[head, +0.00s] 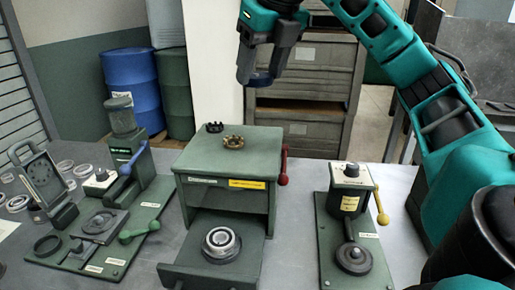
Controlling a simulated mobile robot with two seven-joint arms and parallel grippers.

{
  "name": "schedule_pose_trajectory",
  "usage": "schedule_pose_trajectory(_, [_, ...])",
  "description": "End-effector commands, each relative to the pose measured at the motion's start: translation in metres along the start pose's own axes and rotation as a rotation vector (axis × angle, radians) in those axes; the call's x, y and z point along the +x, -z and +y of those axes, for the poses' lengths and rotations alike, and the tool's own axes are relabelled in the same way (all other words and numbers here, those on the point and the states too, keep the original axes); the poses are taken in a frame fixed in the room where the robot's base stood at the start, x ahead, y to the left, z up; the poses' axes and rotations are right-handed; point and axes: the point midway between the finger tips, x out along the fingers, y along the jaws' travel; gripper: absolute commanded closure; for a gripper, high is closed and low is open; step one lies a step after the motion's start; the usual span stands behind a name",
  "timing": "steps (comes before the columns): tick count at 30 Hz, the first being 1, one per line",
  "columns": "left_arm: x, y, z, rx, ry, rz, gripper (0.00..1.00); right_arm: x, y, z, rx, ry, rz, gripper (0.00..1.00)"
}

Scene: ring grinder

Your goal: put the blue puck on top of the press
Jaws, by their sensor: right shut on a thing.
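My right gripper (268,66) is shut on a dark blue puck (261,80). It holds the puck in the air above and behind the middle green machine, clear of every surface. Three green machines stand on the table, and their labels are too small to read, so I cannot tell for sure which is the press. The left one has a tall column (122,119) and a blue lever. The middle one (225,160) is a box with a red lever. The right one (351,182) has a pale top and a yellow lever. My left gripper is out of view.
A dark ring and a brass ring (233,142) lie on the middle box. Its open drawer (196,276) holds a metal ring. Several loose rings (16,204) and an upright gauge (42,178) are at the left. Blue (132,82) and green barrels and metal drawers stand behind.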

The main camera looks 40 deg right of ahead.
Motion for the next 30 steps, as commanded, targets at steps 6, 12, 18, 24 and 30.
schedule_pose_trajectory(6, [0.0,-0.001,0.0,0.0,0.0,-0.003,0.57,0.022,0.009,0.0,-0.002,-0.001,0.004,0.78])
schedule_pose_trajectory(12, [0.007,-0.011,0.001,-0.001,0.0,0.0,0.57,0.059,0.025,-0.001,-0.001,0.002,0.005,0.78])
schedule_pose_trajectory(18, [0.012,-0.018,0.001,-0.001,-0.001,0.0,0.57,0.101,0.042,-0.001,-0.001,0.003,0.004,0.78])
schedule_pose_trajectory(24, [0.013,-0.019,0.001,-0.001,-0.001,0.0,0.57,0.117,0.048,0.0,-0.001,0.0,0.0,0.78])
schedule_pose_trajectory(30, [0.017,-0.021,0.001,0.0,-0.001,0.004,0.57,0.143,0.06,-0.001,-0.001,0.002,0.003,0.78])
